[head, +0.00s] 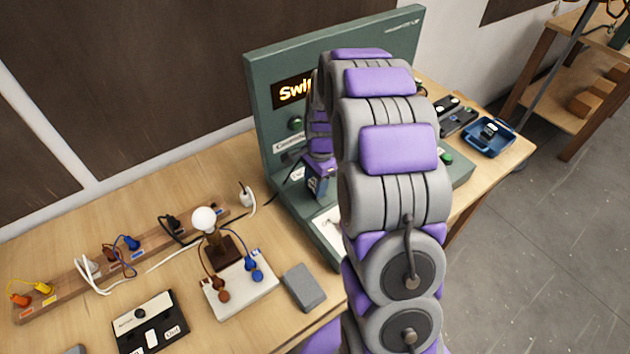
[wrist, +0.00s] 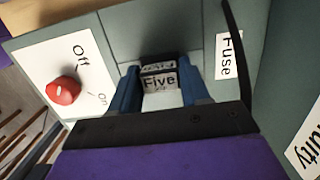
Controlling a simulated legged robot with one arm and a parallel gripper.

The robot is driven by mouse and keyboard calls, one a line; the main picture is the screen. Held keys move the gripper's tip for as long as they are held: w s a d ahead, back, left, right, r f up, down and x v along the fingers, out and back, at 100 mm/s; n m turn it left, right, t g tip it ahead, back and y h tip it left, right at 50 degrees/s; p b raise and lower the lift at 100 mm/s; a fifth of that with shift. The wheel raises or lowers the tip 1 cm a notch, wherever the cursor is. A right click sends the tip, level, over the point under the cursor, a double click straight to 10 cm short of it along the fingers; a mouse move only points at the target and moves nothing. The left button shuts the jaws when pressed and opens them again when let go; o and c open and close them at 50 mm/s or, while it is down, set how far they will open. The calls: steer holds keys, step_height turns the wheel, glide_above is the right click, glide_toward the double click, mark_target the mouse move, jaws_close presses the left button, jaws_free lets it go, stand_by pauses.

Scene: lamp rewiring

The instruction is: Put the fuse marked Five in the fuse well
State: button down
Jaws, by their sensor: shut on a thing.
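The fuse marked Five (wrist: 158,82) is a small block with a white label, seen in the wrist view between the two blue fingers of my gripper (wrist: 160,88). My gripper is shut on it, close to the green panel surface (wrist: 120,30). A white "Fuse" label (wrist: 228,57) is on the panel just right of the fuse. The fuse well itself is not clearly visible; I cannot tell whether the fuse is inside it or above it. In the head view my gripper (head: 318,185) is over the green console (head: 270,75), partly hidden by my arm; the fuse cannot be made out there.
A red knob (wrist: 63,90) on a white Off/on plate is left of the fuse. A black cable (wrist: 238,50) curves past the Fuse label. On the table are a lamp bulb (head: 204,219), a plug strip (head: 60,291), a grey block (head: 304,287) and a blue tray (head: 489,151).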

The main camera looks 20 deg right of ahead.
steer(key=shift+f, duration=0.15)
steer(key=shift+c, duration=2.3)
jaws_free()
step_height(320, 180, up, 17)
steer(key=d+p, duration=0.2)
steer(key=p, duration=0.1)
steer(key=shift+w, duration=0.3)
steer(key=s+a+r+n, duration=0.2)
steer(key=s+a+n, duration=0.25)
steer(key=s, duration=0.45)
steer(key=s+a+r+n, duration=0.3)
steer(key=s+a+n, duration=0.15)
steer(key=s, duration=0.45)
steer(key=s+a+f+n, duration=0.1)
steer(key=s+n, duration=0.2)
steer(key=s, duration=0.5)
steer(key=s+a+f+n+g+h, duration=0.1)
steer(key=s+n, duration=0.3)
steer(key=s, duration=0.4)
steer(key=shift+s+a+f, duration=0.35)
steer(key=shift+a, duration=0.15)
